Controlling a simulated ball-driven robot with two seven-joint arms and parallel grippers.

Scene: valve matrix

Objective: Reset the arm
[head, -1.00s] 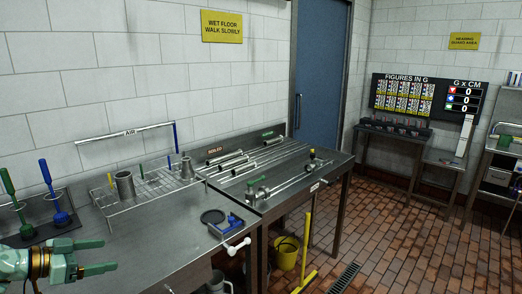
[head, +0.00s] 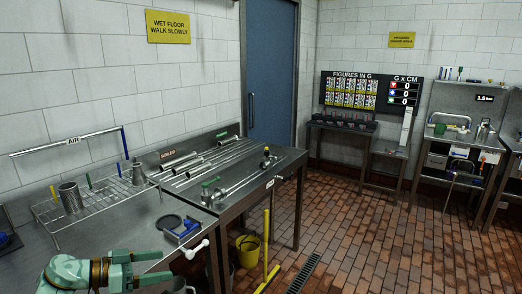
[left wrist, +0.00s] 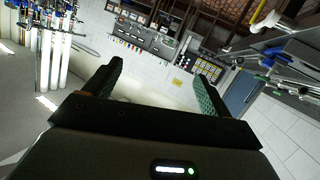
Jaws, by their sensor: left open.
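My left gripper (head: 150,268) is at the bottom left of the head view, above the front edge of the steel table (head: 108,234). Its two green fingers stand apart with nothing between them. In the left wrist view the fingers (left wrist: 157,95) are also spread and empty, and the room appears tilted. My right gripper is in neither view.
A wire rack (head: 98,207) holds a metal cup (head: 70,198). Rods (head: 205,160) lie on the adjoining bench.

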